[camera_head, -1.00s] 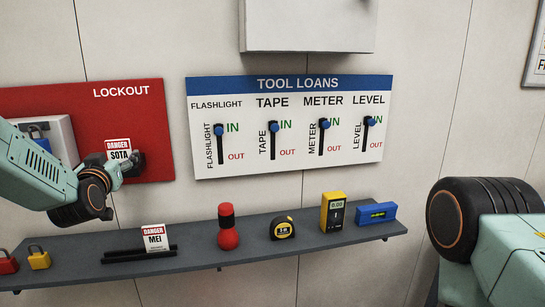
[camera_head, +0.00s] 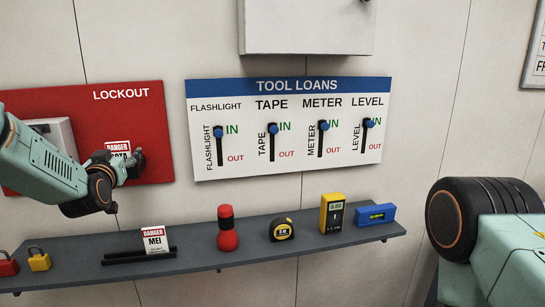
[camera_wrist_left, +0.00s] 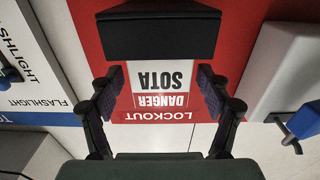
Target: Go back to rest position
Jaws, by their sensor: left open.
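My left gripper (camera_head: 128,162) is in front of the red lockout board (camera_head: 155,110), close to a white DANGER SOTA tag (camera_head: 118,146) on it. In the left wrist view my left gripper (camera_wrist_left: 160,95) has its fingers apart, with the SOTA tag (camera_wrist_left: 162,82) showing upside down between them. Whether the fingers touch the tag cannot be told. In the head view the gripper and wrist hide part of the tag. My right arm comes in at the right edge of the head view; its gripper is out of view.
A tool loans board (camera_head: 290,170) with several blue-knobbed sliders hangs to the right. Below, a grey shelf (camera_head: 190,262) carries padlocks (camera_head: 39,259), a MEI tag (camera_head: 154,240), a red flashlight (camera_head: 228,230), a tape (camera_head: 282,230), a meter (camera_head: 332,213) and a level (camera_head: 376,214).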

